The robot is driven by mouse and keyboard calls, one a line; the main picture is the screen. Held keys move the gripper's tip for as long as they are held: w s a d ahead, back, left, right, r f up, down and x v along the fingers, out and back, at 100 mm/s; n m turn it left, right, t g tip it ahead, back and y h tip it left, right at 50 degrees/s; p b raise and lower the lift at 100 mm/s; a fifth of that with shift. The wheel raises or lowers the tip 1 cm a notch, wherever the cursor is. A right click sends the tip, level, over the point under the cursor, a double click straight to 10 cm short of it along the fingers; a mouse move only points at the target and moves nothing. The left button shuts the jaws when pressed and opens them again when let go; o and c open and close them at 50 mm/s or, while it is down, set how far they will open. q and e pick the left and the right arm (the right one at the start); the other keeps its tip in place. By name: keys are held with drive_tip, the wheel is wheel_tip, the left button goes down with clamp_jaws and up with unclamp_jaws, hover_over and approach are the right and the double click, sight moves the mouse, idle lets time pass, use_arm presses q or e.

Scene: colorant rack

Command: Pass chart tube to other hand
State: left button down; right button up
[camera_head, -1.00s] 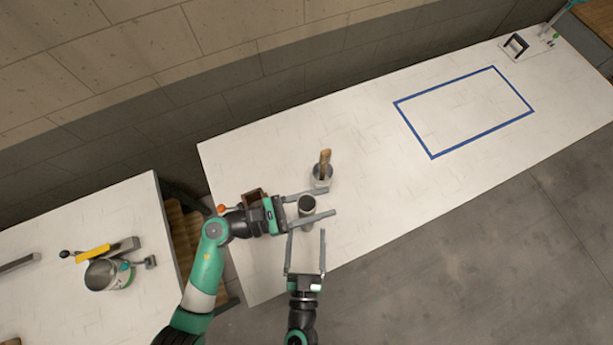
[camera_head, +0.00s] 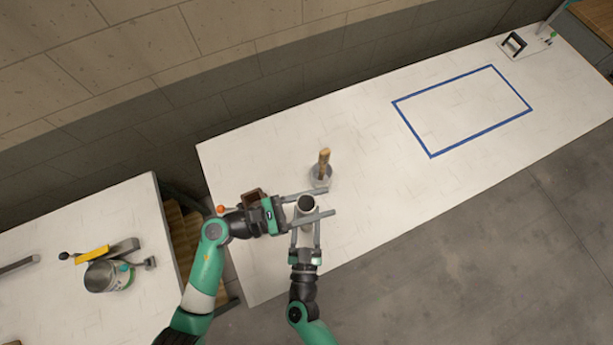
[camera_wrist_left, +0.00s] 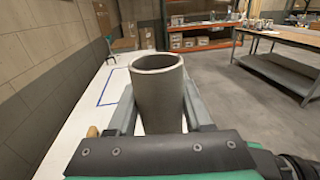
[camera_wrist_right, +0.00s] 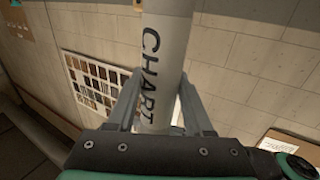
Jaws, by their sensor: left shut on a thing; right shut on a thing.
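The chart tube (camera_head: 306,204) is a grey-white open-topped cylinder, held upright above the white table. It also shows in the left wrist view (camera_wrist_left: 157,95), open end up, and in the right wrist view (camera_wrist_right: 162,60), with the dark letters CHART on its side. My left gripper (camera_head: 312,206) comes from the left and is shut on the tube. My right gripper (camera_head: 304,232) comes from below in the head view and is also shut on the tube, its fingers on either side of it. The tube's lower end is hidden in the head view.
A grey pot with a wooden-handled tool (camera_head: 322,170) stands on the table (camera_head: 250,160) just behind the tube. A blue-taped rectangle (camera_head: 431,157) lies clear to the right. A side table at left holds a metal can (camera_head: 101,276) and a yellow-handled tool (camera_head: 93,254).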

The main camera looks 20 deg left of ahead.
clamp_jaws()
use_arm(q)
drive_tip(key=shift+c, duration=1.1)
unclamp_jaws()
drive_tip(key=v, duration=1.2)
